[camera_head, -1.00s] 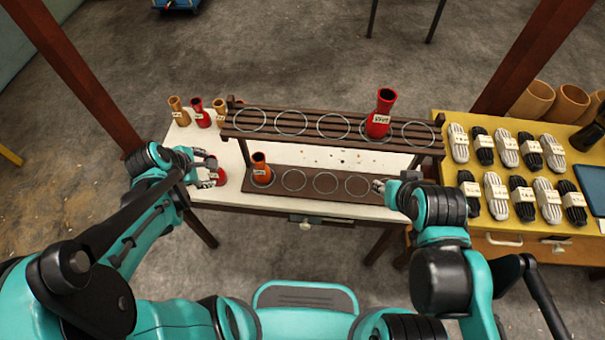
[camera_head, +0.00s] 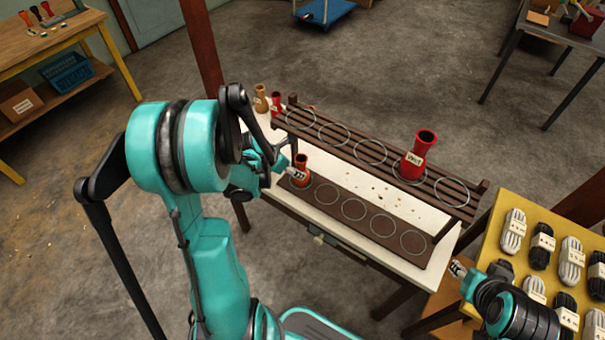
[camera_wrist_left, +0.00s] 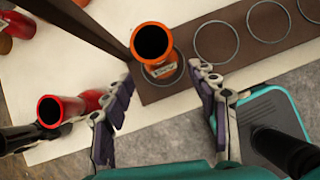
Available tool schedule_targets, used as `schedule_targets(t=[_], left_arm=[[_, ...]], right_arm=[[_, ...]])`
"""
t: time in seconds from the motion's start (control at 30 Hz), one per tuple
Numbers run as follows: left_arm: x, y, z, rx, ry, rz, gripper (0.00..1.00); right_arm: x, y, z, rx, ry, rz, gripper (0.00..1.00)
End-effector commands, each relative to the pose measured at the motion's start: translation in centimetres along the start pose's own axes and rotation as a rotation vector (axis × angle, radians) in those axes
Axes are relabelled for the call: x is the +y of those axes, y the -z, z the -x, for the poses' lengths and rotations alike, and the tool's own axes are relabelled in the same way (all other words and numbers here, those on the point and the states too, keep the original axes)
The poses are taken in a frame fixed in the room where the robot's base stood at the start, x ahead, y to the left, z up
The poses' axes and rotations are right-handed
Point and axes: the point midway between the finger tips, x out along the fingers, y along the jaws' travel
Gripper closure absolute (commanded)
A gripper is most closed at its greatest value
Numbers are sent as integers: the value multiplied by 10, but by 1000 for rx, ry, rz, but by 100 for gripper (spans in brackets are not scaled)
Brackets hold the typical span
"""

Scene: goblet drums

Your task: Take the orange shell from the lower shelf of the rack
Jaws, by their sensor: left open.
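The orange shell (camera_head: 301,168) stands upright in the leftmost ring of the rack's lower shelf (camera_head: 395,226). It also shows in the left wrist view (camera_wrist_left: 154,42), standing ahead of the fingers, with a white label on its side. My left gripper (camera_head: 291,173) is beside the shell in the head view, partly hidden by my arm. In the left wrist view its fingers (camera_wrist_left: 165,98) are spread apart with nothing between them. My right gripper (camera_head: 457,270) is off the table's right end, away from the shell; its fingers are too small to read.
A red shell (camera_head: 419,155) stands on the upper shelf (camera_head: 350,148). Another red shell (camera_wrist_left: 68,106) lies or leans left of my left fingers in the wrist view. Shells stand behind the rack's left end. A yellow table (camera_head: 507,262) with bundled cords is at right. Other lower rings are empty.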

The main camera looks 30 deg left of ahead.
Motion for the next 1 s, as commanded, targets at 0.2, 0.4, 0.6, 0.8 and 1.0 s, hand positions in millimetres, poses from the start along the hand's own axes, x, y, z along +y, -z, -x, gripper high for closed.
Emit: schedule_targets(t=[0.2, 0.4, 0.6, 0.8, 1.0], left_arm=[[0, -15, -10, 0, 1, -1, 41], [0, -31, -21, 0, 1, -4, 41], [0, -39, -50, 0, 1, -2, 41], [-1, -40, -56, 0, 0, -2, 41], [0, -40, -55, 0, 0, -2, 70]], right_arm=[[0, -2, -3, 0, 0, 0, 60], [0, -4, -6, 0, 0, 0, 60], [0, -11, -16, 0, 0, 0, 60], [0, -11, -16, 0, 0, 0, 60], [0, -11, -15, 0, 0, 0, 60]])
